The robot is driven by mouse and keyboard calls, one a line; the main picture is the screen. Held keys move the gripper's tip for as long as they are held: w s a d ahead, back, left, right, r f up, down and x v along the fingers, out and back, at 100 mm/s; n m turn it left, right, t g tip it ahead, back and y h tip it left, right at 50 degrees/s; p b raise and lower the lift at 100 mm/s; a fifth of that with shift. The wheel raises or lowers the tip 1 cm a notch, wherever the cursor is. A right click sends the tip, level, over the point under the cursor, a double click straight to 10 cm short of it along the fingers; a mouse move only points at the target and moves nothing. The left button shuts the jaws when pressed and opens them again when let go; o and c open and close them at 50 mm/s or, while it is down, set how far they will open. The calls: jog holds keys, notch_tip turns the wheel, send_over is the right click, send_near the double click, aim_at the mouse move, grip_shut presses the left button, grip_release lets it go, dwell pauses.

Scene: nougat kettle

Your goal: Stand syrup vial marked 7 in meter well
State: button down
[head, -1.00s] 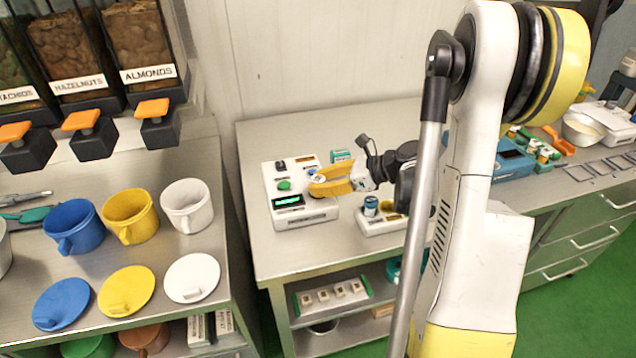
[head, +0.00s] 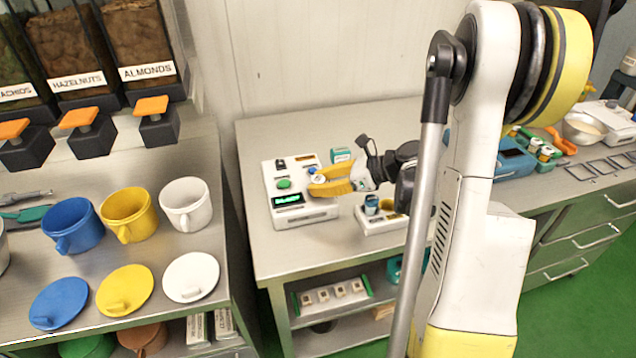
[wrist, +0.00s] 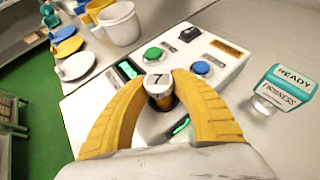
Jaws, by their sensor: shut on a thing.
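The vial (wrist: 158,82) has a white cap marked 7 and stands upright between the yellow fingers of my gripper (wrist: 159,90), which are shut on it. In the head view my gripper (head: 314,185) is over the right part of the white meter (head: 290,213). The meter also shows in the wrist view (wrist: 90,115), with a green button, a blue button and lit green displays. A dark round opening shows around the vial's lower part. The fingers hide part of it, and I cannot tell whether the vial rests on its bottom.
A teal-and-white block (wrist: 285,88) reading READY and FIRMNESS stands right of the meter in the wrist view. A small white holder (head: 378,226) with a blue vial is right of the meter. Mugs and lids (head: 190,277) sit on the left counter.

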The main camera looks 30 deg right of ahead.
jog(key=shift+f, duration=0.3)
jog(key=c, duration=1.4)
grip_release()
jog(key=p+v, duration=0.2)
jog(key=v, duration=0.9)
jog(key=shift+p, duration=0.3)
